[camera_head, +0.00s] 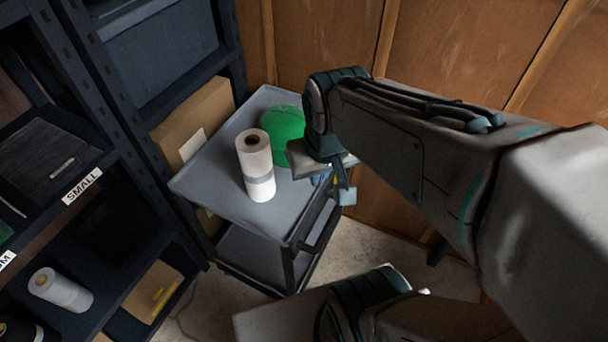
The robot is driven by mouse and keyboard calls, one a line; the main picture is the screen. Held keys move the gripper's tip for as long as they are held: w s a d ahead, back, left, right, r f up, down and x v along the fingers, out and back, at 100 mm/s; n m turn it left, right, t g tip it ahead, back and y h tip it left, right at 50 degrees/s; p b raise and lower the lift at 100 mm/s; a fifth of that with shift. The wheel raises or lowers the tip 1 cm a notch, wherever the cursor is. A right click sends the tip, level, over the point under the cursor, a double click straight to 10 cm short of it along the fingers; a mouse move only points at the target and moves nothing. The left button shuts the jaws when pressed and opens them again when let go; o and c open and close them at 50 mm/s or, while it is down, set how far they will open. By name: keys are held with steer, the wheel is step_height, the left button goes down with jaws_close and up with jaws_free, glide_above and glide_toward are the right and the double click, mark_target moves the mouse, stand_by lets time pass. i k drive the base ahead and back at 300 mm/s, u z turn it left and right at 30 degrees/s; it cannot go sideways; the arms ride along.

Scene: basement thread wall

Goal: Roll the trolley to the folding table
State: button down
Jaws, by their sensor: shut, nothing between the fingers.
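The trolley (211,184) is grey with a flat upper tray, a lower shelf and dark posts. It stands in the middle of the view, between the dark shelving and the wooden wall. A white roll (256,166) stands upright on its upper tray, and a green rounded object (283,131) sits behind it. My gripper (346,197) is shut and empty, at the trolley's right edge, above a dark handle-like bar (321,230). I cannot tell whether it touches the trolley. My gripper's body partly hides the green object and the tray's right corner. No folding table is in view.
A cardboard box (203,112) is beside the trolley's back left. The wooden wall (310,45) closes the back. Bare concrete floor (352,252) shows at the trolley's right.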

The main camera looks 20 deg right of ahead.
mark_target(275, 246)
steer(key=k, duration=1)
steer(key=u, duration=0.9)
steer(key=i, duration=0.95)
steer(key=z, duration=1.8)
